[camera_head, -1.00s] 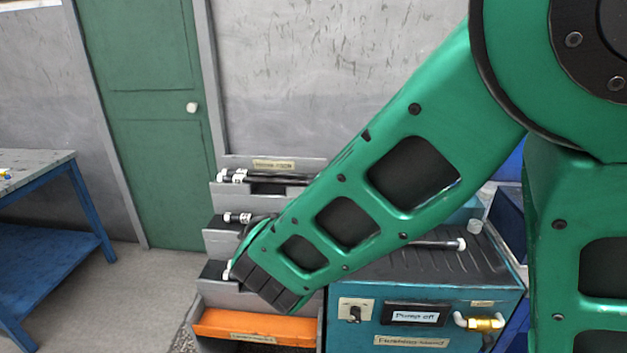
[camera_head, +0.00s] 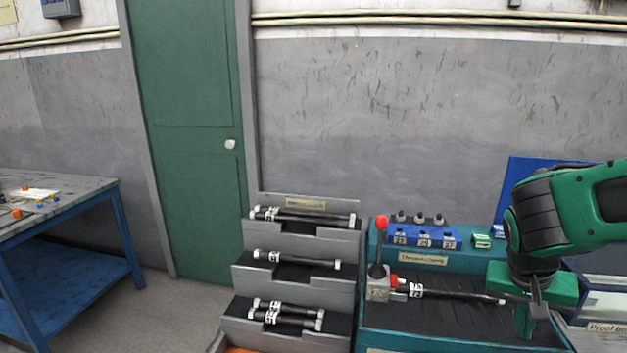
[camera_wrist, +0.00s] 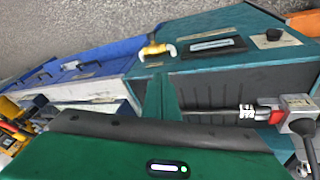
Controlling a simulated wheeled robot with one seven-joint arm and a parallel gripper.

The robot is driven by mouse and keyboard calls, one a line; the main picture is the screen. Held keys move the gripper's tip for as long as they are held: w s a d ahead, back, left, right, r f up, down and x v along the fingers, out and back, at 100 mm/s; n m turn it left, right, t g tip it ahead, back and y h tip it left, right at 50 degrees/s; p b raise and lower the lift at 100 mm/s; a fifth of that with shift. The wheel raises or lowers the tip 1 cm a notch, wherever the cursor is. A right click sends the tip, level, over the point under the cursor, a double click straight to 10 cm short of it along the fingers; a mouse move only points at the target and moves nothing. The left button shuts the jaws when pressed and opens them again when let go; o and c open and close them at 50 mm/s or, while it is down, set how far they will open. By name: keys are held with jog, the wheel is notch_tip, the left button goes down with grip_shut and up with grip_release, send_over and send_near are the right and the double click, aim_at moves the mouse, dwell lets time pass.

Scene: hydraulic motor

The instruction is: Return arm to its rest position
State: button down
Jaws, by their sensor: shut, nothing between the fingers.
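My green arm reaches in from the right edge of the head view. My gripper (camera_head: 526,318) points down over the right part of the teal bench (camera_head: 480,333). It is shut and empty. In the wrist view its green finger part (camera_wrist: 158,97) shows in the middle, and my green wrist housing with a lit indicator fills the bottom. A black hose (camera_head: 455,293) lies along the bench beside the gripper. Its left end meets a grey block with a red fitting (camera_head: 380,289); its right end is close to my gripper, and I cannot tell whether they touch.
A red-knobbed lever (camera_head: 381,223) stands on the block. A grey stepped rack (camera_head: 285,234) with several black hoses stands left of the bench. Blue holders (camera_head: 424,237) line the bench's back. A blue table (camera_head: 60,195) stands far left, with open floor (camera_head: 165,310) between.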

jog(key=s+r+g+y, duration=0.1)
jog(key=s+y, duration=0.3)
jog(key=s, duration=1)
jog(key=shift+s+d+r+n+g, duration=0.3)
jog(key=shift+s+d+r+n, duration=0.1)
jog(key=shift+r, duration=0.25)
jog(key=shift+w+f, duration=0.25)
jog(key=shift+w, duration=0.35)
